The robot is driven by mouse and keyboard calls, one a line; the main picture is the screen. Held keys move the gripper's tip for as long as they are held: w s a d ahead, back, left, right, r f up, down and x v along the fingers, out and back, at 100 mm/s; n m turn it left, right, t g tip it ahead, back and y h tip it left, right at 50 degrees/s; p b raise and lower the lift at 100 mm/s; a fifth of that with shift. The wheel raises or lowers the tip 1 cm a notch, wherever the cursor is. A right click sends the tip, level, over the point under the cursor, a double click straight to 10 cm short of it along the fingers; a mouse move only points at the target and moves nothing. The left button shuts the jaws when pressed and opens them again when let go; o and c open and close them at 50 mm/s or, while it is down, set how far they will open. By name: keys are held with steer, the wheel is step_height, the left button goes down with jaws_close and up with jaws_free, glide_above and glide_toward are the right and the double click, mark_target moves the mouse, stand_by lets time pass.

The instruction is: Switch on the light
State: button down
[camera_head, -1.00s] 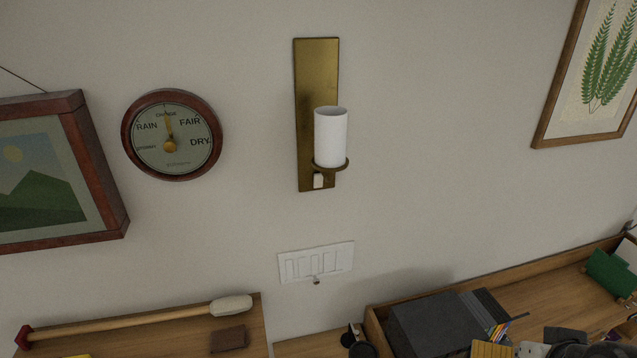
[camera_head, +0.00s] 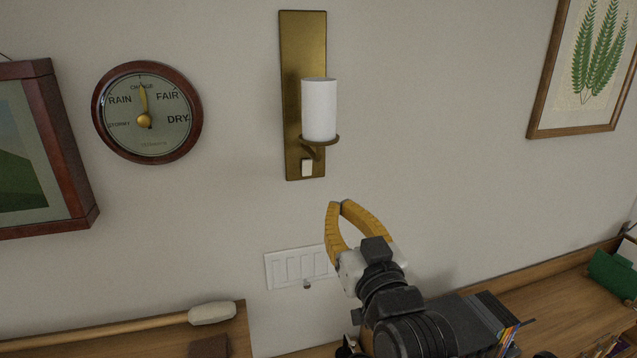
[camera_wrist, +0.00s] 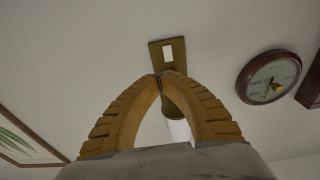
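A brass wall sconce (camera_head: 291,100) with a white cylinder shade (camera_head: 319,110) hangs on the wall. A small white switch (camera_head: 307,168) sits at the foot of its brass plate. In the wrist view the switch (camera_wrist: 168,53) shows just beyond my fingertips, and the shade (camera_wrist: 180,130) is partly hidden by a finger. My gripper (camera_head: 341,205) has yellow fingers with their tips together, holding nothing. It is below and right of the sconce switch, apart from it in the head view. A white panel of several rocker switches (camera_head: 296,267) is on the wall below, partly behind my gripper.
A round barometer (camera_head: 147,112) and a framed picture (camera_head: 40,150) hang at the left, a framed fern print (camera_head: 585,70) at the right. Below are wooden shelf tops with a mallet (camera_head: 212,313) and a box of DVDs (camera_head: 490,310). The wall around the sconce is clear.

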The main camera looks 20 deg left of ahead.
mark_target(311, 162)
steer(key=shift+s+a+r+y, duration=0.2)
steer(key=shift+a+y, duration=0.1)
steer(key=shift+a, duration=0.25)
steer(key=shift+w, duration=0.1)
steer(key=shift+t, duration=0.3)
steer(key=p+x, duration=0.2)
steer(key=x, duration=1.1)
steer(key=shift+w+a, duration=0.2)
steer(key=shift+w, duration=0.15)
steer(key=shift+w+a, duration=0.1)
